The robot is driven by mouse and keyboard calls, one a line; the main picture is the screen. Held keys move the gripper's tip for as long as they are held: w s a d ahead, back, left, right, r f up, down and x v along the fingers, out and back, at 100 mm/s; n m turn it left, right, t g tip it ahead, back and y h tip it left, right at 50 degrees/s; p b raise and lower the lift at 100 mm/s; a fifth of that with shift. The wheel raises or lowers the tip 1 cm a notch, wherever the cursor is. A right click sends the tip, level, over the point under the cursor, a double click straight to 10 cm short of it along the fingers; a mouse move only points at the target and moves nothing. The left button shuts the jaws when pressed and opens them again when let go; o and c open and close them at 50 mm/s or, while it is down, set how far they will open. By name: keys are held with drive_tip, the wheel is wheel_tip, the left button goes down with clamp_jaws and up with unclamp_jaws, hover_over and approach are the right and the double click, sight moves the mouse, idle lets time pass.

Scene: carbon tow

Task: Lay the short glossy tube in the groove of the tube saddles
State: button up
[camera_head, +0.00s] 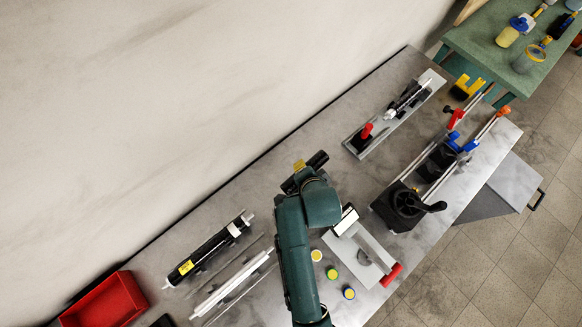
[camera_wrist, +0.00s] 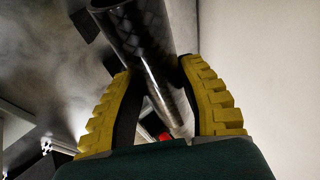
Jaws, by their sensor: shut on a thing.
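A short dark glossy tube (camera_head: 318,160) shows past my gripper (camera_head: 302,168) in the head view, near the back edge of the table. In the wrist view the tube (camera_wrist: 150,48) has a woven sheen and runs between the two yellow, ribbed fingers of my gripper (camera_wrist: 158,75). The gripper is shut on it. My arm hides much of the tube and the table below it in the head view. I cannot make out the tube saddles or their groove with certainty; dark blocks (camera_wrist: 86,24) show beside the tube in the wrist view.
A long black tube with a yellow label (camera_head: 203,250) and a white roller (camera_head: 232,284) lie left of my arm. A red bin (camera_head: 103,302) is at the lower left. A grey plate fixture (camera_head: 360,252), a black device (camera_head: 403,206) and a clamp fixture (camera_head: 392,117) stand right.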

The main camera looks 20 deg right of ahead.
drive_tip(key=shift+d+m, duration=0.3)
drive_tip(key=shift+r+p, duration=0.1)
drive_tip(key=shift+p, duration=0.25)
drive_tip(key=shift+f+b, duration=1.6)
drive_tip(key=shift+f, duration=1.25)
drive_tip(key=shift+f+b, duration=0.3)
drive_tip(key=shift+f, duration=0.25)
drive_tip(key=o, duration=1.2)
